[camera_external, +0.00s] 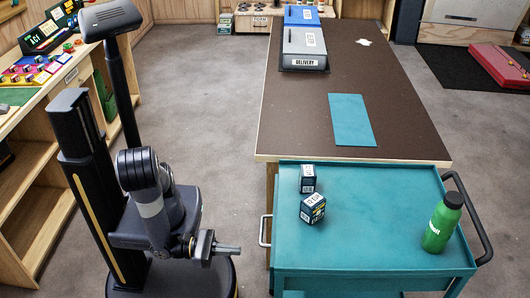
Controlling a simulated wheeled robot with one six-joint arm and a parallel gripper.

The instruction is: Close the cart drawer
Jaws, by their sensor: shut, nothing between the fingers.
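The teal cart (372,222) stands at the lower right, its top tray facing up. A pale metal bar handle (263,231) sticks out from its left side, facing my arm; it looks like the drawer's handle. The drawer body is hidden below the cart top, and I cannot tell how far out it is. My gripper (236,249) is shut and empty, pointing right, a short way left of the cart and a little nearer the camera than the handle. It appears apart from the handle.
Two small dark boxes (313,208) and a green bottle (442,223) stand on the cart top. A black push handle (481,220) is on its right. A brown-topped table (390,105) adjoins behind. Wooden shelving (40,160) is at left. Grey floor (212,110) between is clear.

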